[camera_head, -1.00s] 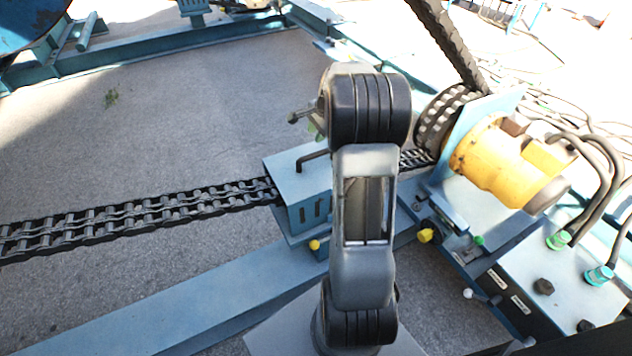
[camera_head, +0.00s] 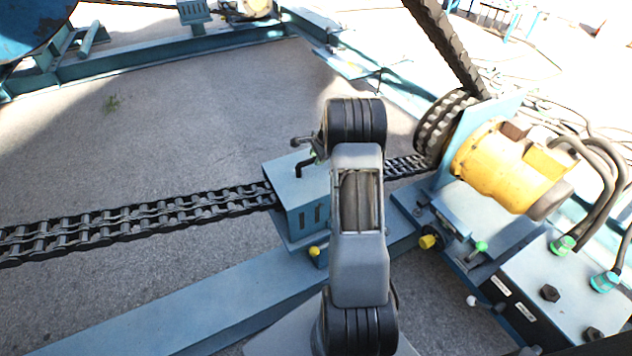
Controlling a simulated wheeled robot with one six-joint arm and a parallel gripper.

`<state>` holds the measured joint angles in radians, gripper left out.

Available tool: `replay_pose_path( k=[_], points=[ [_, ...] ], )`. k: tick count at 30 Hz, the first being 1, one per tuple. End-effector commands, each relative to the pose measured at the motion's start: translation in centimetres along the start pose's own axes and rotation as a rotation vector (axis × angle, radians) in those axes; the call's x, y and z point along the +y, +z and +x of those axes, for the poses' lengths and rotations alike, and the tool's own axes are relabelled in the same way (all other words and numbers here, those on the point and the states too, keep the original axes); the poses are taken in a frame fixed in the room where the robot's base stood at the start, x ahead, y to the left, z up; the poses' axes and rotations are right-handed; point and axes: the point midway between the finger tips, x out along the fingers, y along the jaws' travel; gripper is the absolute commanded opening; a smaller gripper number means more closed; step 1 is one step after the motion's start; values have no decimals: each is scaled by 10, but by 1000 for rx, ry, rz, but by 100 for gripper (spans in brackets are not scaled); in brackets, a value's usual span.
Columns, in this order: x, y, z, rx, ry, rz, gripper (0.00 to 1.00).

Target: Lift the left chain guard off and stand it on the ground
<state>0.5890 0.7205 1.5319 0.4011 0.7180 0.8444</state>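The chain guard (camera_head: 290,186) is a light blue box with a dark bent handle (camera_head: 308,162) on its top and slots in its front face. It sits over the chain (camera_head: 140,215) at the middle of the view. My arm stands in front and hides its right part. My gripper (camera_head: 303,142) shows only as a small dark part left of my arm's upper joint, close above the handle. I cannot tell whether it touches the handle or how its fingers stand.
A blue frame beam (camera_head: 200,305) runs below the guard. A sprocket (camera_head: 440,125) and yellow motor (camera_head: 505,165) stand to the right, with a control box (camera_head: 550,285) carrying hoses at the lower right. Open grey ground (camera_head: 190,120) lies behind the chain at left.

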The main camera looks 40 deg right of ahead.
Motion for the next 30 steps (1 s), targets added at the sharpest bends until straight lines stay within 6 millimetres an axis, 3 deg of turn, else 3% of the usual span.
replay_pose_path(
  k=[7,18,27,30],
  points=[
    [0,0,33,-1,2,0,30],
    [0,0,39,0,1,0,29],
    [0,0,39,0,1,1,0],
    [0,0,39,0,1,1,0]
  ],
)
